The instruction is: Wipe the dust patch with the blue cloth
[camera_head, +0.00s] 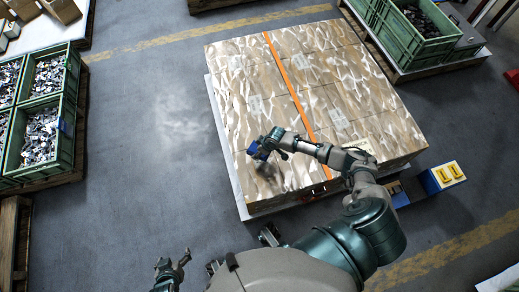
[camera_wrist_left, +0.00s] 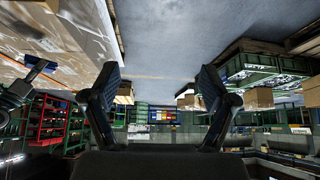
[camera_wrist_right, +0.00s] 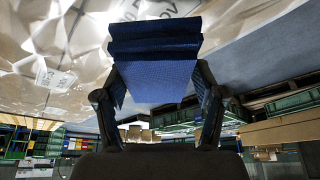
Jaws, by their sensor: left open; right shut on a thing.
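The folded blue cloth (camera_head: 255,150) is over the left part of the wrapped carton stack (camera_head: 300,85). My right gripper (camera_head: 268,146) is shut on it; the right wrist view shows the cloth (camera_wrist_right: 155,78) between the fingers (camera_wrist_right: 160,85). I cannot tell whether the cloth touches the stack's top. I cannot pick out the dust patch with certainty: the film glare and shadow on the cartons look alike. My left gripper (camera_head: 175,259) is open and empty over the floor at the bottom left; its spread fingers also show in the left wrist view (camera_wrist_left: 159,82).
An orange strap (camera_head: 290,85) crosses the stack. Green crates of metal parts stand at the left (camera_head: 42,135) and top right (camera_head: 425,35). A blue box with yellow parts (camera_head: 443,177) lies right of the stack. The grey floor (camera_head: 150,160) left of it is clear.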

